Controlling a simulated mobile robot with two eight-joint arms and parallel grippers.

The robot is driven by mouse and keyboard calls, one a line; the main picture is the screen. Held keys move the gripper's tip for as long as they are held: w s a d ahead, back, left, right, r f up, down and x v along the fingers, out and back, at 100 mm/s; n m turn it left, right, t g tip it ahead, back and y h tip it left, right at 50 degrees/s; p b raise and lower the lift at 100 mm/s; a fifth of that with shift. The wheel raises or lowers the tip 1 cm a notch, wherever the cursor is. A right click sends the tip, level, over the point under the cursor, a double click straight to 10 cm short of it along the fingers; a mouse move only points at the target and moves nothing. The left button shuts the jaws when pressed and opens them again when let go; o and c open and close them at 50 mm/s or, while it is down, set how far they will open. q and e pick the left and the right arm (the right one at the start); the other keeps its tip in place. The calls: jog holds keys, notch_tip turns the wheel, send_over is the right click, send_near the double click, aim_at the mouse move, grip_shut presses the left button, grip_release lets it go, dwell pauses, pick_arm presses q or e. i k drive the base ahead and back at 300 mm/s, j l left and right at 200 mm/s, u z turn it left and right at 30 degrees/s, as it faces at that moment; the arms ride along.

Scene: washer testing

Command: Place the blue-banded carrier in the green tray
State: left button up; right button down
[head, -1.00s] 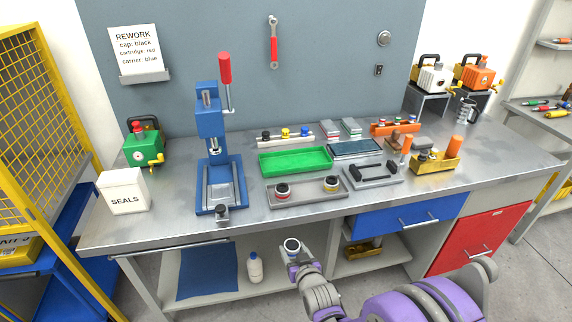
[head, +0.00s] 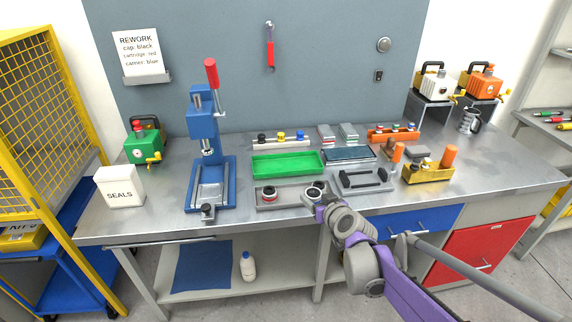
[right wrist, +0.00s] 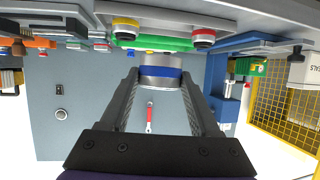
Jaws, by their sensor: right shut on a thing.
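My right gripper (head: 314,199) is shut on the blue-banded carrier, a pale ring-shaped cylinder (head: 313,193). In the right wrist view the carrier's blue band (right wrist: 161,72) shows between the two fingertips (right wrist: 160,80). The gripper holds it near the front right of the grey carrier tray, in front of the green tray. The green tray (head: 288,164) lies on the bench, looks empty, and also shows in the right wrist view (right wrist: 160,43). My left gripper is not in view.
A grey tray (head: 291,195) holds a red-banded carrier (head: 268,193); a yellow-banded one (right wrist: 125,27) shows in the right wrist view. A blue press (head: 206,150) stands left of the green tray. A grey fixture (head: 362,181) lies to its right, and a rack of caps (head: 280,140) behind.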

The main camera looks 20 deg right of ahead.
aim_at(287, 167)
jog(key=i+l, duration=0.1)
jog(key=i, duration=0.85)
